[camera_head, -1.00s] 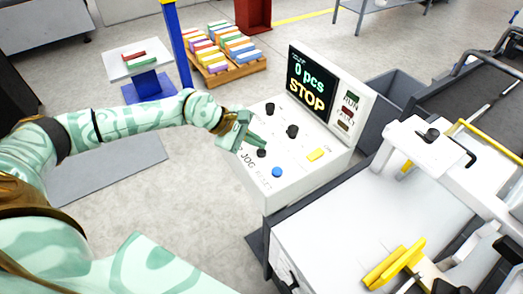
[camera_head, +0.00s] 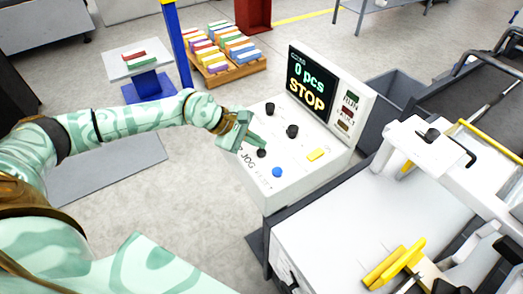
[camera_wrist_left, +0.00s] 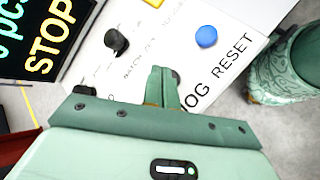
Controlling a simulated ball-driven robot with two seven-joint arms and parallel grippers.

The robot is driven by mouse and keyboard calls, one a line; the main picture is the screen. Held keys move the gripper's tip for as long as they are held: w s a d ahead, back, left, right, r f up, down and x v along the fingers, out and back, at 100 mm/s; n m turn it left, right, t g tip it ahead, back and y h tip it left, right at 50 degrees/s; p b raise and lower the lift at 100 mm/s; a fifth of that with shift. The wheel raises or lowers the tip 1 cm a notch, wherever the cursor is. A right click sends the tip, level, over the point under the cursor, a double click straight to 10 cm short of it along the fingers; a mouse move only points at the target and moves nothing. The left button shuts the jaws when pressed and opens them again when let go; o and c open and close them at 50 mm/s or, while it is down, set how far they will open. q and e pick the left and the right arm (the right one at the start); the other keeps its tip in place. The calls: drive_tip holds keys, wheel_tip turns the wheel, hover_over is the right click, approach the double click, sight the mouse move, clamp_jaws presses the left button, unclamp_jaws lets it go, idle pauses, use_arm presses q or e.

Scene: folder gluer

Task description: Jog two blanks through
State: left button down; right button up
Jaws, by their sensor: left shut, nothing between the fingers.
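The control console (camera_head: 285,190) stands in the middle of the head view. Its screen (camera_head: 308,83) reads "0 pcs STOP". On its sloped panel are dark knobs, a dark JOG button (camera_head: 261,153), a blue RESET button (camera_head: 277,172) and a yellow button (camera_head: 316,154). My left gripper (camera_head: 256,143) is shut and empty, its fingertips right at the JOG button. In the left wrist view the shut fingers (camera_wrist_left: 164,86) partly cover the JOG button (camera_wrist_left: 177,77); whether they touch it I cannot tell. The blue RESET button (camera_wrist_left: 206,37) is clear of them. My right gripper is not in view. No blank is identifiable.
A white machine table (camera_head: 350,235) with yellow-handled guides (camera_head: 395,263) lies right of the console. A dark belt (camera_head: 470,105) runs behind it. A pallet of coloured bundles (camera_head: 222,60) and a blue-based stand (camera_head: 150,88) are at the back left. Floor left of the console is open.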

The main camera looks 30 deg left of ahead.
sight(257, 152)
use_arm(q)
drive_tip(key=shift+f, duration=0.45)
drive_tip(key=shift+f+b, duration=0.45)
drive_tip(key=shift+b, duration=0.2)
idle(0.3)
drive_tip(key=shift+r, duration=0.15)
drive_tip(key=shift+r+p, duration=0.6)
drive_tip(key=shift+r, duration=0.2)
drive_tip(key=shift+r+p, duration=1.7)
drive_tip(key=shift+r, duration=0.85)
drive_tip(key=shift+f, duration=0.1)
idle(0.5)
